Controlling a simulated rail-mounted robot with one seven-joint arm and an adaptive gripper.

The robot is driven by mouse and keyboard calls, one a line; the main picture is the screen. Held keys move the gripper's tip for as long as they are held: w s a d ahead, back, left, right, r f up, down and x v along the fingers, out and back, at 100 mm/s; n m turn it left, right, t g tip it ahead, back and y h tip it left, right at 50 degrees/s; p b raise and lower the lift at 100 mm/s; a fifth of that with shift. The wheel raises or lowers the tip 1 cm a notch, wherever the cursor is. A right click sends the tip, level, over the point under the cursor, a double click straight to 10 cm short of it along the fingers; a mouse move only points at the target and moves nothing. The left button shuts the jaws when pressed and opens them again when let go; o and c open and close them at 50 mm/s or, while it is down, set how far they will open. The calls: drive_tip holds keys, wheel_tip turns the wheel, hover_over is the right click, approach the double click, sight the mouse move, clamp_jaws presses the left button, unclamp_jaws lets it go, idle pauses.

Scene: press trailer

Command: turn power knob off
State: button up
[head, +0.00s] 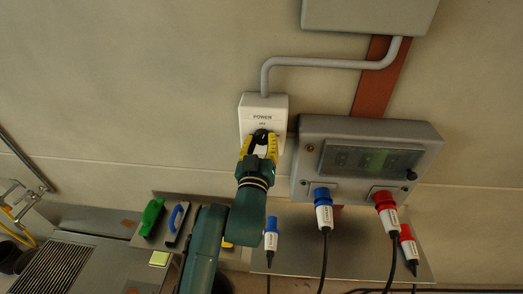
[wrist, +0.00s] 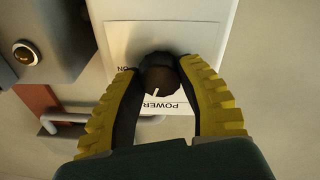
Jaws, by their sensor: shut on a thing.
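The power knob (wrist: 160,76) is black and round, on a white power box (head: 249,106) on the wall. Its white pointer mark points towards the upside-down POWER label in the wrist view, tilted slightly left. The word ON shows left of the knob there; in the head view a small word, hard to read, sits under POWER. My gripper (head: 262,144) has yellow ribbed fingers and is shut on the knob, one finger on each side. The fingertips also show in the wrist view (wrist: 158,72). In the head view the fingers partly hide the knob (head: 262,134).
A grey socket panel (head: 312,128) with blue (head: 322,196) and red plugs (head: 384,199) stands close right of the power box. A grey conduit (head: 312,62) runs above it. A shelf below holds a green-handled tool (head: 151,214), a blue-handled tool (head: 174,219) and loose plugs.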

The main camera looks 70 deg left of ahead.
drive_tip(key=n+b, duration=0.3)
drive_tip(key=n, duration=0.1)
drive_tip(key=shift+f+g+y, duration=0.25)
drive_tip(key=shift+g+y, duration=0.05)
drive_tip(key=shift+g, duration=0.1)
drive_tip(key=shift+n+b, duration=0.3)
drive_tip(key=shift+b, duration=0.05)
drive_tip(key=o, duration=1.2)
drive_tip(key=shift+r, duration=0.15)
drive_tip(key=shift+o, duration=0.2)
drive_tip(key=v, duration=1.2)
